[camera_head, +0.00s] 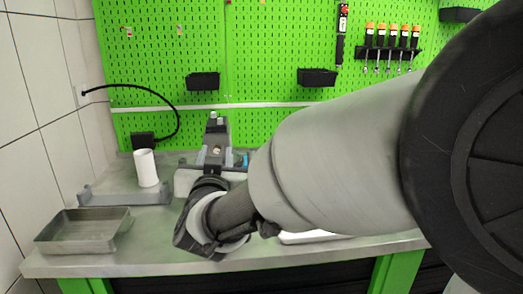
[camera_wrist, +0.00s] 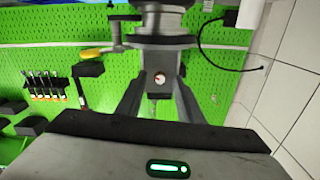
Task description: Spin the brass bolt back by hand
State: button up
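In the wrist view the grey pump unit (camera_wrist: 163,40) hangs in from the top, as this view is turned over. A small round bolt end (camera_wrist: 160,78), pale with reddish-brown, shows at its middle; its brass colour is hard to confirm. My gripper (camera_wrist: 160,88) has its two dark fingers spread either side of the bolt end, with a clear gap. I cannot tell how far the tips are from it in depth. In the head view the pump (camera_head: 215,157) stands on the bench behind my wrist. My arm covers its right side, and my fingertips cannot be made out there.
An empty grey metal tray (camera_head: 82,244) lies at the bench's left front. A white cylinder (camera_head: 146,168) stands behind it on a grey fixture (camera_head: 125,197). A black cable (camera_head: 160,91) arcs from the tiled wall. Tools and black bins (camera_head: 203,81) hang on the green pegboard (camera_head: 265,55).

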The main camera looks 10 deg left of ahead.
grip_shut()
jog(key=shift+r+n, duration=0.1)
jog(key=shift+n, duration=0.2)
jog(key=n+p, duration=0.2)
jog(key=shift+n, duration=0.4)
jog(key=n+p, duration=0.3)
jog(key=n, duration=0.2)
jog(key=shift+r, duration=0.1)
jog(key=n+p, duration=0.4)
jog(key=n, duration=0.2)
jog(key=shift+n, duration=0.4)
jog(key=n+p, duration=0.3)
jog(key=n, duration=0.2)
jog(key=shift+n+p, duration=0.3)
